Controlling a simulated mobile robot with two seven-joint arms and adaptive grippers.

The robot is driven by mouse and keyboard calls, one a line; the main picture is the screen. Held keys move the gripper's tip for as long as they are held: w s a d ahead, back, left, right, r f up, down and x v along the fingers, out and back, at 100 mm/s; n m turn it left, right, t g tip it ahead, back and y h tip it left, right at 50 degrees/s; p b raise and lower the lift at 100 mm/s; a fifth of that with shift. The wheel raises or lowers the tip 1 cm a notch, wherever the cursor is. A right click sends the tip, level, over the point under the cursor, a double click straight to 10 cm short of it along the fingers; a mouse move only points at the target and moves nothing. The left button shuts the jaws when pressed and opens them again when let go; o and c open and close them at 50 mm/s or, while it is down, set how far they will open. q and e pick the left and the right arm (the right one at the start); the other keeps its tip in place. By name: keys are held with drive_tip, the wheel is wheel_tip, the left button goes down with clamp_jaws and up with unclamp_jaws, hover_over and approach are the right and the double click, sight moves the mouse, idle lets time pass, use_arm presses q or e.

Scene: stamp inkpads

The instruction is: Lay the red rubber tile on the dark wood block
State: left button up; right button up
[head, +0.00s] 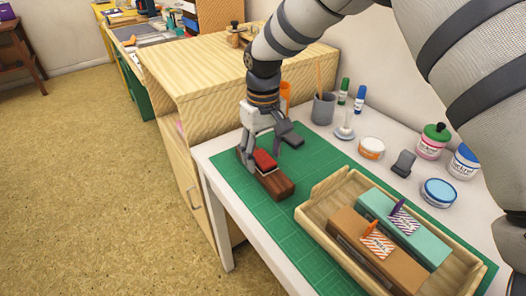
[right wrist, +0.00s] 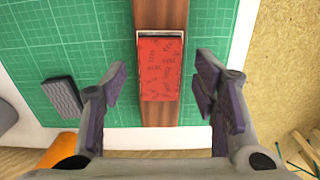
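The red rubber tile (head: 264,160) lies flat on the dark wood block (head: 279,187). In the right wrist view the tile (right wrist: 161,70) covers the middle of the block (right wrist: 161,14), which runs out past both tile ends. A pale edge shows at one end of the tile. My right gripper (right wrist: 161,102) is open, with one finger on each side of the tile and a clear gap to both. In the head view the right gripper (head: 266,147) is low over the block. My left gripper is not in view.
A wooden tray (head: 318,215) with a brown box and a teal box stands on the green mat (head: 236,183). Jars and a grey cup (head: 323,109) stand along the wall. A dark ridged pad (right wrist: 62,97) lies beside the open fingers. The front-left mat is clear.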

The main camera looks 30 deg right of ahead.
wheel_tip(320, 180, up, 12)
idle(0.5)
